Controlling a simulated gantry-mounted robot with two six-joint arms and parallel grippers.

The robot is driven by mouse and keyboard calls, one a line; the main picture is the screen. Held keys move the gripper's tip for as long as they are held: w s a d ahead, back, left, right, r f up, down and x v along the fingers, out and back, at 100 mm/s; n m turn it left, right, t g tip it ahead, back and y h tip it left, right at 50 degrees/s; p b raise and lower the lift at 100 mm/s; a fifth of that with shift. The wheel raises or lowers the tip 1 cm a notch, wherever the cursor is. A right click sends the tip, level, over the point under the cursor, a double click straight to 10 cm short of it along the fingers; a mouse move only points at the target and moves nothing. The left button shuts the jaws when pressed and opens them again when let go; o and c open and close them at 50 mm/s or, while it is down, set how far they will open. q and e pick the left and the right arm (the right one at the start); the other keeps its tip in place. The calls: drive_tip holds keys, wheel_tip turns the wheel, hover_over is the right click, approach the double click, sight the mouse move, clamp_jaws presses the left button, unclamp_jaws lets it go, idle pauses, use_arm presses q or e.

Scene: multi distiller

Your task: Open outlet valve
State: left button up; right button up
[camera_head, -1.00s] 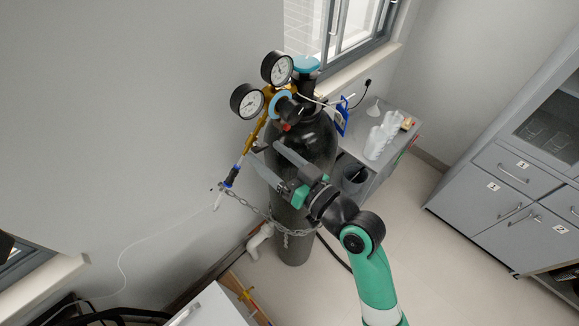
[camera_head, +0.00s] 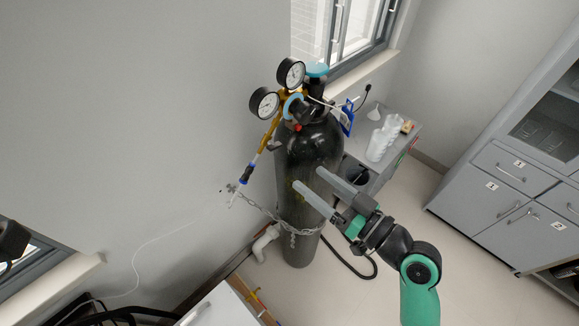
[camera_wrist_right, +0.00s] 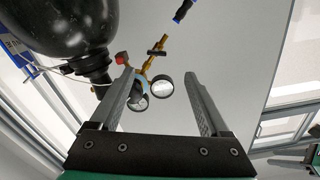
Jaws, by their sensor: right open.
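A tall black gas cylinder (camera_head: 312,150) stands by the wall with a teal handwheel (camera_head: 317,69) on top. A yellow regulator carries two round gauges (camera_head: 291,73) (camera_head: 265,103) and a light blue ring-shaped knob (camera_head: 293,105). A yellow outlet pipe (camera_head: 268,137) runs down from it with a small dark lever (camera_head: 273,146), seemingly the outlet valve. The lever also shows crosswise in the right wrist view (camera_wrist_right: 157,53). My right gripper (camera_head: 308,178) is open and empty before the cylinder, below and right of the lever. A green and dark part at that view's right edge may be my left gripper (camera_wrist_right: 310,160).
A chain (camera_head: 266,214) is around the cylinder. A thin white hose (camera_head: 165,237) runs along the wall from the outlet's end. A grey side table with bottles (camera_head: 381,140) stands behind right. Grey cabinets (camera_head: 500,205) are at right. Open floor lies between.

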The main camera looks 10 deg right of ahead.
sight(277, 148)
drive_tip(key=x, duration=1.1)
drive_tip(key=shift+w+d+r+b, duration=0.15)
drive_tip(key=shift+w+b, duration=0.25)
drive_tip(key=shift+w, duration=0.05)
clamp_jaws()
